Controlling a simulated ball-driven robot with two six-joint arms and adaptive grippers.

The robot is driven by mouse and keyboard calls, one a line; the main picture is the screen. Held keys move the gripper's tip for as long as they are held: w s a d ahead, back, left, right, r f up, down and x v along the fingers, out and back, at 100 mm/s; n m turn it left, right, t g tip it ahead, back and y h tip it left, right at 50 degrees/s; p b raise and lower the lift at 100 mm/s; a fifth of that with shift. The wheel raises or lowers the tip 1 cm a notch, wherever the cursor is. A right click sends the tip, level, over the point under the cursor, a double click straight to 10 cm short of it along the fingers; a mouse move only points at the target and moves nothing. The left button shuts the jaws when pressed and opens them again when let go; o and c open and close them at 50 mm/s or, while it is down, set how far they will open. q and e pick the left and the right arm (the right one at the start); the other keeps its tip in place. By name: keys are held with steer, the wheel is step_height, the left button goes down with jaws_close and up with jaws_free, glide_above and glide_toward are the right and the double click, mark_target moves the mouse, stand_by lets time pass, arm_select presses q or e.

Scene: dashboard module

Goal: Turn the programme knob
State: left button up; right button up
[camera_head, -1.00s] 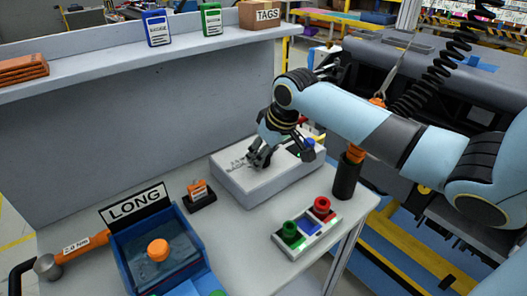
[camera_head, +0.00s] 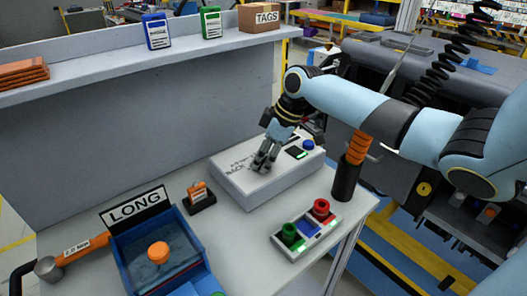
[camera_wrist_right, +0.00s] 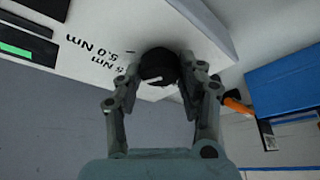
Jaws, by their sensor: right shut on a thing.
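The programme knob (camera_wrist_right: 157,66) is a round black knob with a white pointer line, on the top of a pale grey box (camera_head: 231,187). Black markings, "5.0 Nm" among them, are printed beside it. My right gripper (camera_wrist_right: 165,80) is shut on the knob, with one finger on each side. In the head view my right gripper (camera_head: 262,168) reaches down onto the box top and hides the knob. My left gripper is in neither view.
The box also has a small green-lit display (camera_head: 296,153) and a blue button (camera_head: 308,145). A tray with green and red pieces (camera_head: 308,233), a black holder with an orange-handled tool (camera_head: 346,180) and a blue LONG bin (camera_head: 206,258) stand around it.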

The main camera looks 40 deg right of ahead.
steer(key=n+b, duration=0.1)
steer(key=n, duration=0.1)
steer(key=n+g+y+b, duration=0.1)
steer(key=n, duration=0.1)
steer(key=shift+w+d+f+n, duration=0.1)
steer(key=shift+w+n, duration=0.05)
steer(key=shift+n, duration=0.15)
steer(key=n+g+y+b, duration=0.1)
steer(key=n+b, duration=0.2)
steer(key=n, duration=0.1)
steer(key=shift+g, duration=0.4)
steer(key=o, duration=1.1)
steer(key=shift+r, duration=0.2)
steer(key=v, duration=1.1)
steer(key=shift+d+r, duration=0.1)
steer(key=shift+r, duration=0.3)
